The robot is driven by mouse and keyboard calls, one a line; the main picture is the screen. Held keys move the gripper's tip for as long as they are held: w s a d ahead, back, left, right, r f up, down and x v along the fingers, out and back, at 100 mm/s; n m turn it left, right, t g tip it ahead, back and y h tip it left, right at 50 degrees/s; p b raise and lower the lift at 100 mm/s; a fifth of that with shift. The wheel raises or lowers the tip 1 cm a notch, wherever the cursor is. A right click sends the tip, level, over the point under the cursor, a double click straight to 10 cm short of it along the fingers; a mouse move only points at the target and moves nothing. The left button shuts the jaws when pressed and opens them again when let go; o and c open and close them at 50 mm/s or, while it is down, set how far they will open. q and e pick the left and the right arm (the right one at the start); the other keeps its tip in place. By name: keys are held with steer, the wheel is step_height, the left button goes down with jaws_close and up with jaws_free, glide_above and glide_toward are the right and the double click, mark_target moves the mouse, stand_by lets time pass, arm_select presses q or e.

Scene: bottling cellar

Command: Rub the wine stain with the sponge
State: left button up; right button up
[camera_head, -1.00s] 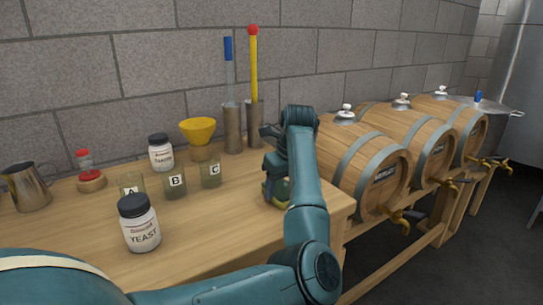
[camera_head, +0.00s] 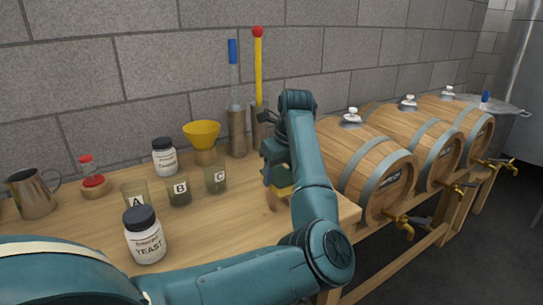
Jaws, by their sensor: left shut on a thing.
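My left gripper (camera_head: 275,178) points down over the right part of the wooden table and is shut on the sponge (camera_head: 283,191). The sponge is yellow and green, and partly hidden by my fingers and forearm. A small brown patch (camera_head: 275,204) shows on the wood just below and in front of the sponge. It may be the wine stain or a shadow; I cannot tell which. The sponge seems slightly above the tabletop. My right gripper is not in view.
Beakers A (camera_head: 135,196), B (camera_head: 179,190) and C (camera_head: 215,179) stand left of the gripper, with a yeast jar (camera_head: 145,240) in front. A yellow funnel (camera_head: 202,134) and metal cylinders (camera_head: 237,132) stand behind. Barrels (camera_head: 362,165) lie to the right. The table's middle front is clear.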

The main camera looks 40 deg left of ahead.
arm_select(q)
steer(key=shift+r, duration=0.7)
step_height(320, 180, up, 2)
steer(key=shift+p, duration=0.9)
steer(key=shift+r, duration=0.1)
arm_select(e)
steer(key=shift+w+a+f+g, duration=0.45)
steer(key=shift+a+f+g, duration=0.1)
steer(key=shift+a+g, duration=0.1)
